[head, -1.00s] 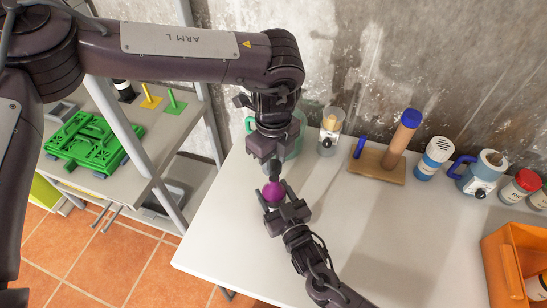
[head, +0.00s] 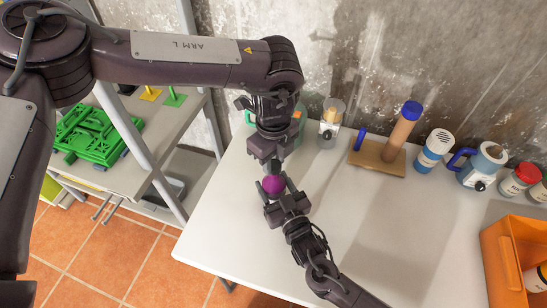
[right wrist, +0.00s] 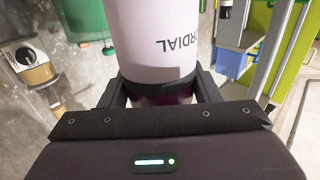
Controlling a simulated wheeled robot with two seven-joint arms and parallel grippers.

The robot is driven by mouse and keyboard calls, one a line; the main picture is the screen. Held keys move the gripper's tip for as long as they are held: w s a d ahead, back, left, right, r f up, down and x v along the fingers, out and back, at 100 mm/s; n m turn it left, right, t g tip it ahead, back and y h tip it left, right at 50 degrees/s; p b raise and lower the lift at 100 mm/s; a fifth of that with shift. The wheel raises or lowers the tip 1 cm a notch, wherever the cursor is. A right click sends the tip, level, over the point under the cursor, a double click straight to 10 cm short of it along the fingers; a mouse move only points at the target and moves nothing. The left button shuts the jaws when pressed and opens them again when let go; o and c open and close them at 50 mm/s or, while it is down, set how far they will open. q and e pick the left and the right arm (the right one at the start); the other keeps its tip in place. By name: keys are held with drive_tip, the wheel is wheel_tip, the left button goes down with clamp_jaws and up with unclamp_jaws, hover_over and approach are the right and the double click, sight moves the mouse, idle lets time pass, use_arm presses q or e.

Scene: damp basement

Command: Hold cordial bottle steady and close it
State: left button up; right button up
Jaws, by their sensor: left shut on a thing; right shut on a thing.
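The cordial bottle (right wrist: 160,38) fills the upper middle of the right wrist view, with a white body and an upside-down label. Its purple, rounded cap (head: 272,184) shows from above in the head view, near the table's left side. My right gripper (head: 277,195) is shut on the cap, fingers on both sides of it. In the right wrist view the cap meets a dark band; I cannot tell how firmly it is seated. My left gripper (head: 268,160) is shut just behind the cap, apparently on the bottle; its grip and most of the body are hidden in the head view.
An orange crate (head: 505,262) is at right. The table's middle is clear.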

use_arm(q)
drive_tip(key=shift+f, duration=0.1)
drive_tip(key=shift+f, duration=0.5)
drive_tip(key=shift+f, duration=0.25)
idle(0.3)
use_arm(e)
drive_tip(key=o, duration=0.8)
drive_tip(key=c, duration=0.7)
use_arm(q)
drive_tip(key=m, duration=1.3)
drive_tip(key=shift+m, duration=0.4)
use_arm(e)
drive_tip(key=shift+d+f, duration=0.1)
